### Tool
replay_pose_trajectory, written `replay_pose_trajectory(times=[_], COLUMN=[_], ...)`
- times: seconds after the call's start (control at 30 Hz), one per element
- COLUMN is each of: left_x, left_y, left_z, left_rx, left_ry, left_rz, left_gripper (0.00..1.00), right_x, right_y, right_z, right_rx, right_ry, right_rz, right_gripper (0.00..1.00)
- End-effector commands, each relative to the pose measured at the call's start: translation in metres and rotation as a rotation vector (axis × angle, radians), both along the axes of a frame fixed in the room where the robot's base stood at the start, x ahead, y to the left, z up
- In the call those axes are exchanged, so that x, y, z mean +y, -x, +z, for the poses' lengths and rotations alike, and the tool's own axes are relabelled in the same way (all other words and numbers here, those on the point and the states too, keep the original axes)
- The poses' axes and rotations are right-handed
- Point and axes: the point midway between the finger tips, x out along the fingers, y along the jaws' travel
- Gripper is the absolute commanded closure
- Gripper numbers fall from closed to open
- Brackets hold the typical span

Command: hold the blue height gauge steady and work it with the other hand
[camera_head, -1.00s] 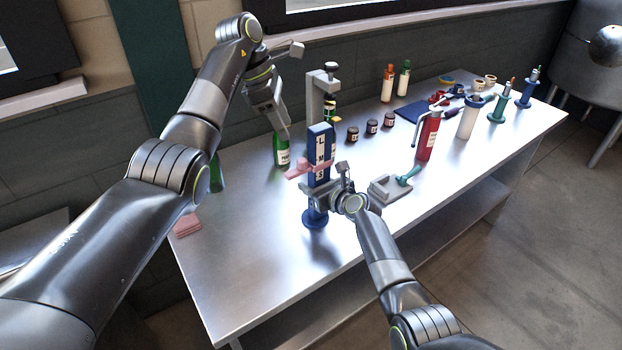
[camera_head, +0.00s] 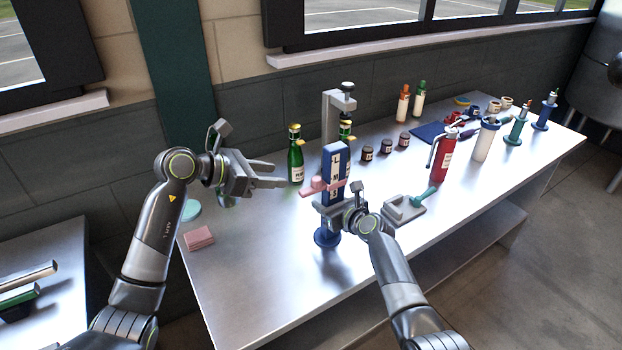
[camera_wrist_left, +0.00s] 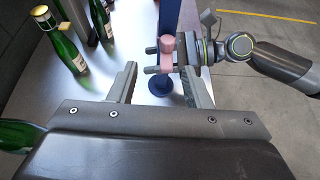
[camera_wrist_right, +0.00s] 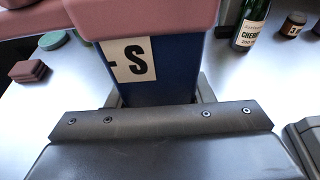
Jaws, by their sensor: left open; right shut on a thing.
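The blue height gauge (camera_head: 334,165) stands upright on its round foot near the table's front edge. A pink slider (camera_head: 324,186) sits across the gauge's column. My right gripper (camera_head: 332,208) is shut on the gauge's column below the slider. My left gripper (camera_head: 283,176) is open and empty, left of the gauge and apart from it. In the left wrist view the pink slider (camera_wrist_left: 167,48) appears between and beyond the open fingers.
A green bottle (camera_head: 296,160) stands just behind my left gripper. A grey press stand (camera_head: 338,105) rises behind the gauge. Pink pads (camera_head: 199,237) lie at the table's left. A grey block with a teal handle (camera_head: 405,208) lies right of the gauge. Small dark jars (camera_head: 385,146) stand behind.

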Motion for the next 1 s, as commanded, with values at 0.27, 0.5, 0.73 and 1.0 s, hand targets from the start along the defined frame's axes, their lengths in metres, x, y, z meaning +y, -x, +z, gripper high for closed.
replay_pose_trajectory(times=[0.27,0.5,0.73,1.0], left_x=[-0.001,-0.029,-0.063,-0.084], left_y=[0.015,-0.004,-0.029,-0.045], left_z=[0.001,-0.012,-0.031,-0.042], left_rx=[-0.011,-0.009,-0.007,-0.011], left_ry=[0.07,0.074,0.07,0.067], left_rz=[0.021,0.02,0.019,0.02], left_gripper=[0.56,0.56,0.56,0.56], right_x=[0.0,0.001,0.0,0.0], right_y=[0.0,0.0,0.0,0.0], right_z=[0.0,0.0,0.0,0.0], right_rx=[0.0,0.0,0.0,0.0], right_ry=[0.0,0.0,0.0,0.0], right_rz=[0.001,0.001,0.001,0.0], right_gripper=[0.9,0.9,0.9,0.9])
